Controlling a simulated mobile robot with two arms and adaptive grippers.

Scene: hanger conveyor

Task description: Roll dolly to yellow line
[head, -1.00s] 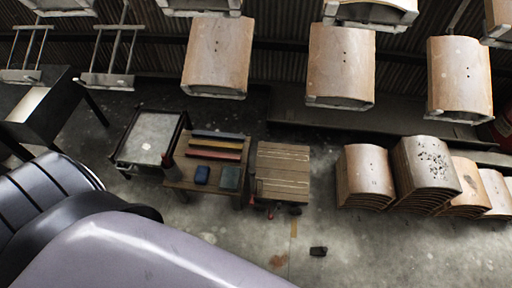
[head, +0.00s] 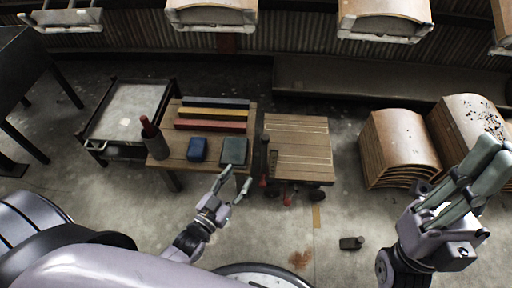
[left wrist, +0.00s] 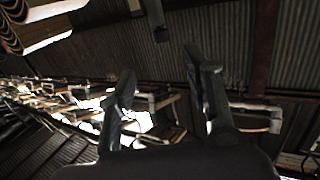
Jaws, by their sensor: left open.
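The low slatted wooden dolly (head: 298,150) stands on the floor right of centre in the head view, with dark wheels and a red part at its front left. A short faded yellow strip (head: 316,216) lies on the floor in front of it. My left gripper (head: 236,182) is open and empty, in front of the small table and left of the dolly, apart from it. Its two spread fingers also show in the left wrist view (left wrist: 165,100). My right gripper (head: 490,155) is at the right edge, its fingers side by side; their opening is unclear.
A wooden table (head: 177,152) with coloured bars, blocks and a bottle stands close left of the dolly. A grey-topped cart (head: 130,112) is further left. Curved board stacks (head: 398,145) stand right. A small dark object (head: 351,243) lies on open floor.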

